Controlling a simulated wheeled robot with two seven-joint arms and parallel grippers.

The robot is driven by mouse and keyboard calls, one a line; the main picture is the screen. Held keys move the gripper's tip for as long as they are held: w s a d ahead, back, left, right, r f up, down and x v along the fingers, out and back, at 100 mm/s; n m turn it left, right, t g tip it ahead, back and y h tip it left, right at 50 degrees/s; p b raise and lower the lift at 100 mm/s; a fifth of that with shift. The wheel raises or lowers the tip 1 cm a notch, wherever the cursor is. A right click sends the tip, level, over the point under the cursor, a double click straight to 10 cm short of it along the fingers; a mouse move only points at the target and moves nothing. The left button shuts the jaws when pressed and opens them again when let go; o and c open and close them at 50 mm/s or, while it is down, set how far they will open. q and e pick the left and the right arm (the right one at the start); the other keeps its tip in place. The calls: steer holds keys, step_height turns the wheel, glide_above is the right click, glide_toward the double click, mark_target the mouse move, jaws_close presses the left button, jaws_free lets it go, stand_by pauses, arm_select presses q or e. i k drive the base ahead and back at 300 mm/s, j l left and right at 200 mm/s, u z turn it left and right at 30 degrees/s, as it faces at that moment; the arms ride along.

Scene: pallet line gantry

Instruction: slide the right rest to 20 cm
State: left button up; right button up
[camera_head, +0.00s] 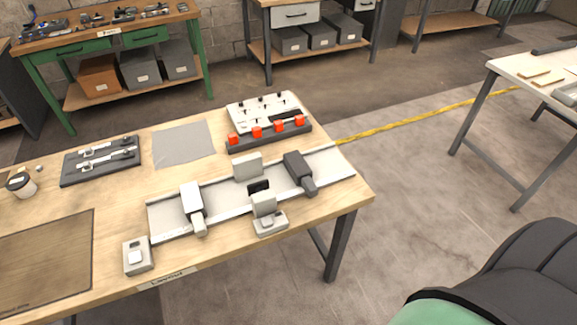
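A pale grey track (228,205) lies across the front right of the wooden table. A dark grey block with a handle toward me (299,170), apparently the right rest, sits across the track's right part. A white block with a grey handle (192,199) sits across its left part. Between them, an upright grey block (248,166) stands at the far rail and another (264,203) at the near rail, with a small black piece (258,186) between. I cannot read any centimetre scale. Neither gripper is in view.
Grey button boxes stand at the track's near left (137,256) and near middle (270,223). Behind the track are a rack with orange-red blocks (278,131), a white panel (249,112), a grey mat (183,142) and a dark tool tray (101,163). A cup (20,184) stands left.

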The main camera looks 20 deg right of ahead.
mark_target(301, 174)
steer(key=k+j+z, duration=0.15)
steer(key=k+j, duration=0.6)
steer(key=j, duration=0.1)
